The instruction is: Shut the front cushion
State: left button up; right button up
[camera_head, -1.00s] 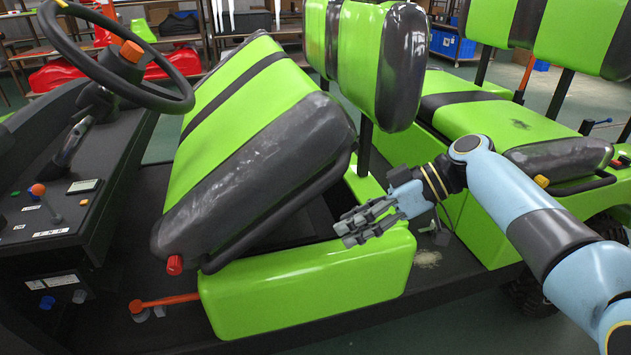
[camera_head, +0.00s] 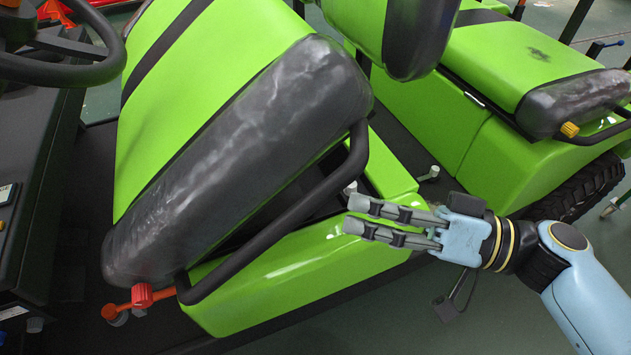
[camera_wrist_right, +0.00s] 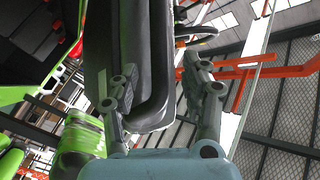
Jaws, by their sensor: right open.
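The front cushion (camera_head: 225,130), green with black stripes and a scuffed dark side, is tilted up above its green seat base (camera_head: 300,283). A black bar (camera_head: 290,218) runs along its near side, with a red knob (camera_head: 142,295) by its lower end. My right gripper (camera_head: 350,213) is open, its fingers pointing left just beside the bar's upper right end. In the right wrist view, the spread fingers (camera_wrist_right: 158,75) have a dark padded edge and bar between or behind them; contact cannot be told. My left gripper is out of view.
The steering wheel (camera_head: 100,62) is at the upper left.

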aim_at(316, 198)
jog(key=p+x, duration=0.1)
jog(key=x, duration=0.6)
jog(key=shift+p, duration=0.4)
jog(key=shift+c, duration=0.3)
jog(key=c, duration=0.4)
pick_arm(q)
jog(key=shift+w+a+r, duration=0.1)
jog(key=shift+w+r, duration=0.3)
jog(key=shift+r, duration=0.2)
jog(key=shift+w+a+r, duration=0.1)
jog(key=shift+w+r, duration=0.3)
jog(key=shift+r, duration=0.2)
pick_arm(e)
grip_shut()
